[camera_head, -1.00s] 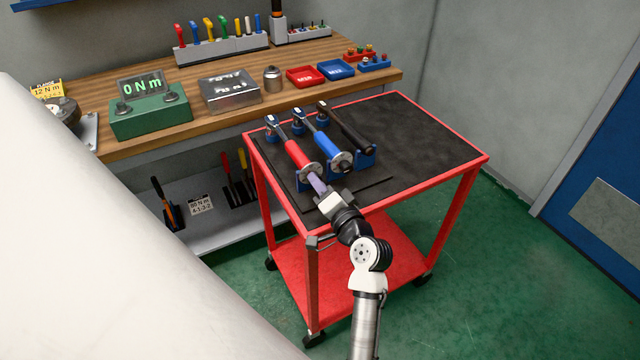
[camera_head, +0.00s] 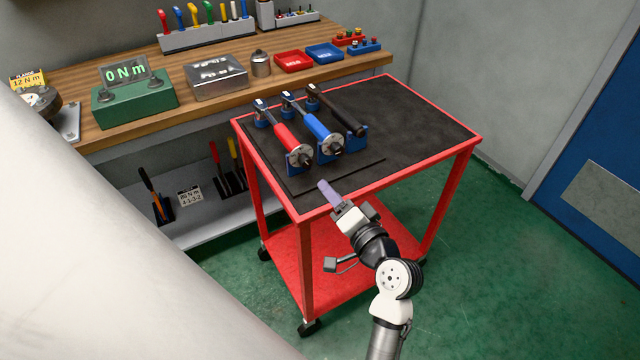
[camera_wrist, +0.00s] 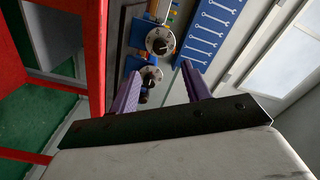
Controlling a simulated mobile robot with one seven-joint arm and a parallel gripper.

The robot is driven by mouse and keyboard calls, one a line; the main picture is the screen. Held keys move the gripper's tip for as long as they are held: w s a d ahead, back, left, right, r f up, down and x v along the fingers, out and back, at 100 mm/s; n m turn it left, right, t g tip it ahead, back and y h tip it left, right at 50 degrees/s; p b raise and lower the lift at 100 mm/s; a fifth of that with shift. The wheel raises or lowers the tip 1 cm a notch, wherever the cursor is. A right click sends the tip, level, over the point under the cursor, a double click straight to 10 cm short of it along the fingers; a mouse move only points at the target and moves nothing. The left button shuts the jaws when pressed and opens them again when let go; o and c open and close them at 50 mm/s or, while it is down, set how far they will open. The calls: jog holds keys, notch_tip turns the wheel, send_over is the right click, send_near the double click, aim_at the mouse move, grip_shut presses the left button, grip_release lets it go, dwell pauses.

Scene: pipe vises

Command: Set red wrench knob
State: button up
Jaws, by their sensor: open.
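The red torque wrench (camera_head: 284,135) lies in blue holders on the cart's black mat, its round grey dial and dark end knob (camera_head: 306,159) facing the front edge. A blue wrench (camera_head: 317,124) and a black one (camera_head: 338,112) lie to its right. My gripper (camera_head: 325,187) is near the cart's front edge, in front of the red wrench and apart from it. In the wrist view, its purple fingers (camera_wrist: 160,72) are spread and empty.
The red cart (camera_head: 468,146) has free mat to the right of the wrenches. Behind it, the wooden bench (camera_head: 100,136) holds a green tester (camera_head: 135,105) reading 0 Nm, a metal box (camera_head: 216,77) and small red and blue trays. A blue door stands at right.

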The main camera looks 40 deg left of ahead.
jog(key=shift+b+v, duration=0.35)
jog(key=shift+v, duration=1.65)
